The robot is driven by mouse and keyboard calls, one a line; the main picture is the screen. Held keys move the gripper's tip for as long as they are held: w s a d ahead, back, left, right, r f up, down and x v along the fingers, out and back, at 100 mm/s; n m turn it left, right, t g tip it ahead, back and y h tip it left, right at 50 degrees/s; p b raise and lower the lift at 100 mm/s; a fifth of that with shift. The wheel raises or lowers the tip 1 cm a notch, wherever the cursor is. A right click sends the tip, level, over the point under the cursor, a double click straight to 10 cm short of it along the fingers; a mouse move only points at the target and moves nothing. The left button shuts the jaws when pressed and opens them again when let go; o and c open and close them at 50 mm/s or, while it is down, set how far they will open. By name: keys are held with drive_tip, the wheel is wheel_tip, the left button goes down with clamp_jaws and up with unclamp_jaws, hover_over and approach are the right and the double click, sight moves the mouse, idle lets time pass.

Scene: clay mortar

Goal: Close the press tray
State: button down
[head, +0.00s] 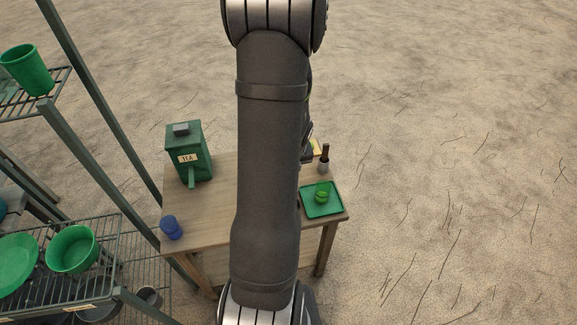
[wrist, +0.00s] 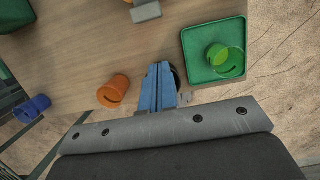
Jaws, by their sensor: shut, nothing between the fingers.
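I cannot make out for sure which thing is the press tray. In the wrist view a grey block (wrist: 146,12) with a bit of orange behind it is cut off by the top edge; it may be part of the press. My gripper (wrist: 158,68) has its blue fingers together and empty, over the wooden table, with the grey block ahead of it. In the head view my arm hides the gripper and the middle of the table.
An orange cup (wrist: 113,92) is left of my fingers, and a dark round thing is partly hidden behind them. A green tray (wrist: 187,66) holding a green cup (wrist: 218,55) is at right. A blue cup (head: 171,228) and green TEA box (head: 188,150) are at left.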

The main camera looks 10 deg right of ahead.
drive_tip(key=v, duration=0.7)
drive_tip(key=shift+s+r, duration=0.15)
drive_tip(key=shift+r, duration=0.15)
drive_tip(key=shift+f, duration=0.1)
drive_tip(key=w+f, duration=0.6)
drive_tip(key=f, duration=0.3)
drive_tip(key=shift+w+f, duration=0.2)
idle(0.4)
